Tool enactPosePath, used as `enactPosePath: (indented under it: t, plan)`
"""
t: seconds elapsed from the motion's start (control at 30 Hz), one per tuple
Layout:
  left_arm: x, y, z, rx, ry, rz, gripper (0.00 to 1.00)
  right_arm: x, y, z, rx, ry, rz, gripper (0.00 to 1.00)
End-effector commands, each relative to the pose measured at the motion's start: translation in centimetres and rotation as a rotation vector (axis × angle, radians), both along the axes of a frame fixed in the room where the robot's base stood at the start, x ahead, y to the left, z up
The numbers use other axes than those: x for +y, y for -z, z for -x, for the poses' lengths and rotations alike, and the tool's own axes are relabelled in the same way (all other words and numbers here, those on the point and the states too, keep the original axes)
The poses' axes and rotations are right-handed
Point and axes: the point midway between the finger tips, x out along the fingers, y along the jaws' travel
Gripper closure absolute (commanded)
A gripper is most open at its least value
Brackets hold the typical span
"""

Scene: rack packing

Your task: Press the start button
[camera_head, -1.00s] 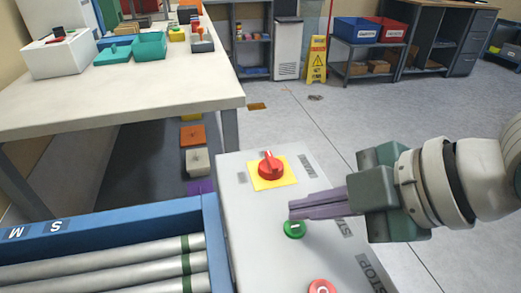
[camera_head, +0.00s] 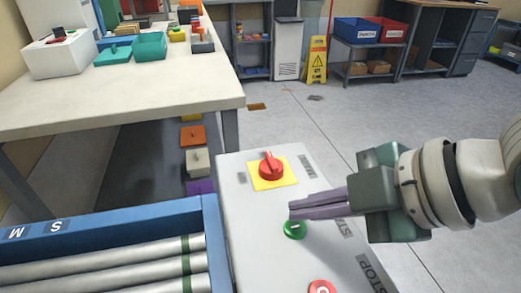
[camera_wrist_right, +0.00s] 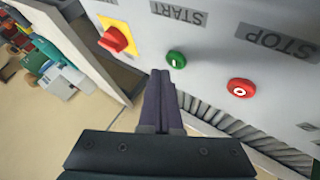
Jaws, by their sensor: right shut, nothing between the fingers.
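The green start button (camera_head: 294,229) sits on a light grey control panel (camera_head: 255,235), beside a partly covered START label. It also shows in the right wrist view (camera_wrist_right: 176,59), just beyond my fingertips. My right gripper (camera_head: 292,210) is shut and empty. Its purple fingers point left, with the tips just above the green button in the head view. In the right wrist view the fingertips (camera_wrist_right: 160,74) are close below the button; I cannot tell whether they touch it. My left gripper is not in view.
A red stop button (camera_head: 321,287) and a red rotary switch (camera_head: 271,167) on a yellow plate are on the same panel. A roller conveyor with a blue frame (camera_head: 120,219) adjoins it at left. A white table (camera_head: 120,100) stands behind. Floor at right is clear.

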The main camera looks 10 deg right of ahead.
Motion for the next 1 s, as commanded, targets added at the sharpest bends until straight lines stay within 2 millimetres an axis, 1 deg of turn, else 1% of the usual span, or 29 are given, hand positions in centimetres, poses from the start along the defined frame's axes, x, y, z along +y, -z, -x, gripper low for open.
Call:
enactPosePath:
  t: [0.27, 0.5, 1.0]
  plan:
    - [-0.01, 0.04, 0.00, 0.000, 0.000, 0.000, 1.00, 0.00, 0.08, 0.00, 0.000, 0.000, 0.000, 1.00]
    - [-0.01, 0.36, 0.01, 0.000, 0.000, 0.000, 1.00, -0.02, 0.83, -0.01, 0.000, 0.001, 0.001, 1.00]
    - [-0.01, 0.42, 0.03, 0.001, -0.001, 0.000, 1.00, -0.01, 0.99, 0.00, 0.000, 0.000, 0.000, 1.00]
